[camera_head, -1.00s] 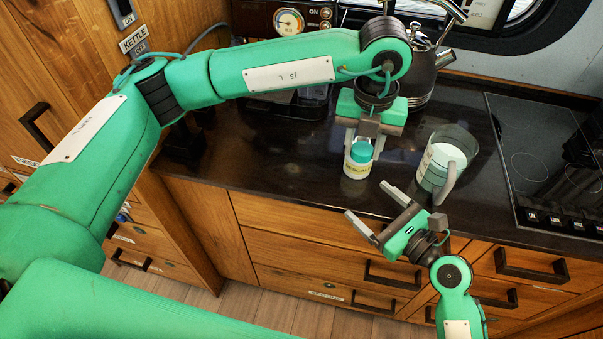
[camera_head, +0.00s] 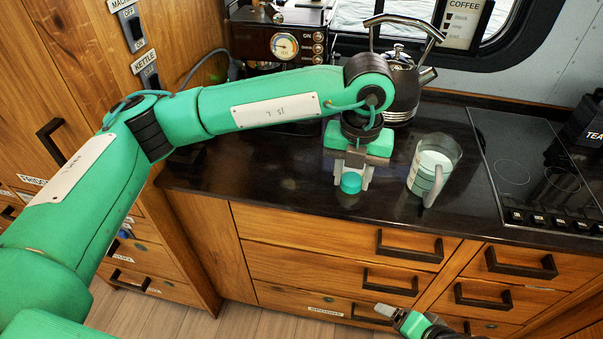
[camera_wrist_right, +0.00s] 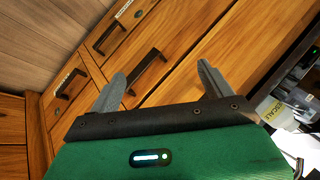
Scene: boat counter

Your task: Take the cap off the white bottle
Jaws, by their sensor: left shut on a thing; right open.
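The white bottle with its teal cap (camera_head: 351,183) is at my left gripper (camera_head: 353,178), above the counter. The fingers are on both sides of it and shut on the bottle. The teal cap faces the head camera; almost none of the white body shows there. The bottle's label (camera_wrist_right: 272,112) shows at the right edge of the right wrist view. My right gripper (camera_wrist_right: 160,85) is open and empty, low in front of the drawers, apart from the bottle. In the head view it is partly cut off at the bottom edge.
A clear mug (camera_head: 432,168) with whitish contents stands on the dark counter (camera_head: 270,175), right of the bottle. A kettle (camera_head: 402,90) and a coffee machine (camera_head: 285,45) stand behind. A cooktop (camera_head: 530,170) is at right. Drawer handles (camera_head: 408,247) stick out below.

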